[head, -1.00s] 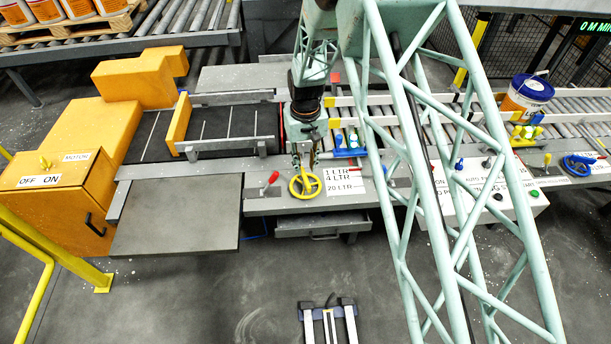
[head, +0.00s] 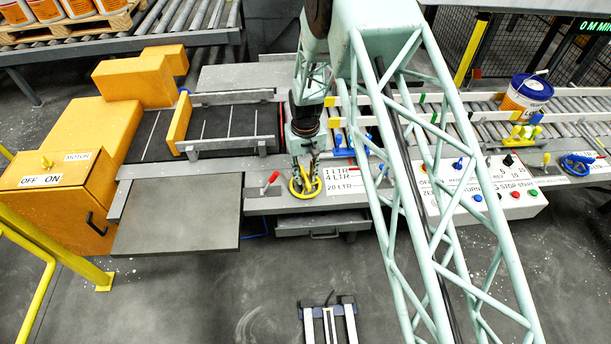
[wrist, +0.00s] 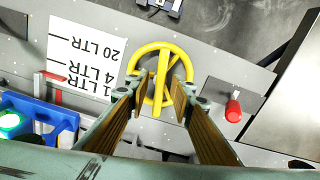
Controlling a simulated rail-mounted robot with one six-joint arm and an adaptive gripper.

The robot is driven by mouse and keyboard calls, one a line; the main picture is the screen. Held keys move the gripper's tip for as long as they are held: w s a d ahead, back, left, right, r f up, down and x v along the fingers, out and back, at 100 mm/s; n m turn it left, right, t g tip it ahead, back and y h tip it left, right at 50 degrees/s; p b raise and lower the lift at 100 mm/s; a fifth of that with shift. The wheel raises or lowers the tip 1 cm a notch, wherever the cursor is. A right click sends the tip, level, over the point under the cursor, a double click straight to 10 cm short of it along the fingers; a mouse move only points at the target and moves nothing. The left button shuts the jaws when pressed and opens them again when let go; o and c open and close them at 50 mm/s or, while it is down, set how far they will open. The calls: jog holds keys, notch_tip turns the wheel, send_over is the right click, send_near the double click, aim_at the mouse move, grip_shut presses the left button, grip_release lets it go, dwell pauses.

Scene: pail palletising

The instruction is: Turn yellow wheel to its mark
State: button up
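The yellow wheel (head: 305,185) lies on the grey machine panel, just left of the white scale plate (head: 345,181) marked 1, 4 and 20 LTR. In the wrist view the wheel (wrist: 161,50) shows as a ring with a spoke bar across it. My gripper (wrist: 164,80) is open. Its two fingers are apart, one on each side of the spoke, with their tips over or inside the ring. I cannot tell whether they touch it. The scale plate (wrist: 87,55) has black mark lines, and a red strip (wrist: 50,78) lies near them.
A red-handled lever (head: 269,182) stands left of the wheel; it also shows in the wrist view (wrist: 233,111). A blue part (wrist: 45,115) with a green-topped piece is beyond the scale. A button panel (head: 490,190) and a pail (head: 526,95) are to the right.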

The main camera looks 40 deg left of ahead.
grip_shut()
jog(key=shift+f+n+b, duration=0.1)
jog(key=shift+n+b, duration=0.4)
jog(key=shift+b, duration=0.1)
jog(key=shift+n+b, duration=0.85)
jog(key=shift+n, duration=0.05)
jog(key=n+b, duration=0.2)
jog(key=shift+n+b, duration=0.3)
jog(key=shift+n, duration=0.1)
jog(key=n+b, duration=0.3)
jog(key=n, duration=0.3)
